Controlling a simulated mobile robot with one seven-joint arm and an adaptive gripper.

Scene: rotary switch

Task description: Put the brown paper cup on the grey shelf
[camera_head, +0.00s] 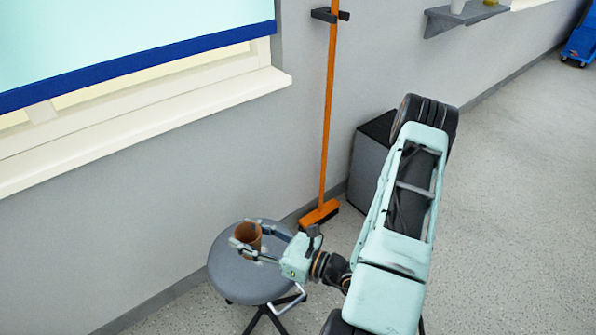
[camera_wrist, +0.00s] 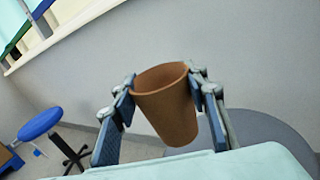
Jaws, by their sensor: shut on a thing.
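The brown paper cup (camera_head: 248,236) is at the round grey stool, held between the fingers of my gripper (camera_head: 254,244). In the wrist view the cup (camera_wrist: 168,104) is upright with a slight tilt, and both fingers of my gripper (camera_wrist: 165,92) press on its sides. I cannot tell whether the cup's base touches the stool seat. The grey shelf (camera_head: 452,20) is on the wall at the top right of the head view, with a pale item (camera_head: 457,6) and a yellowish item (camera_head: 490,2) on it, both cut off by the frame.
The grey stool (camera_head: 228,273) stands near the wall. An orange broom (camera_head: 327,120) leans upright against the wall beside a dark box (camera_head: 370,158). A window sill (camera_head: 150,128) juts out at left. A blue stool (camera_wrist: 40,123) shows in the wrist view. The right floor is open.

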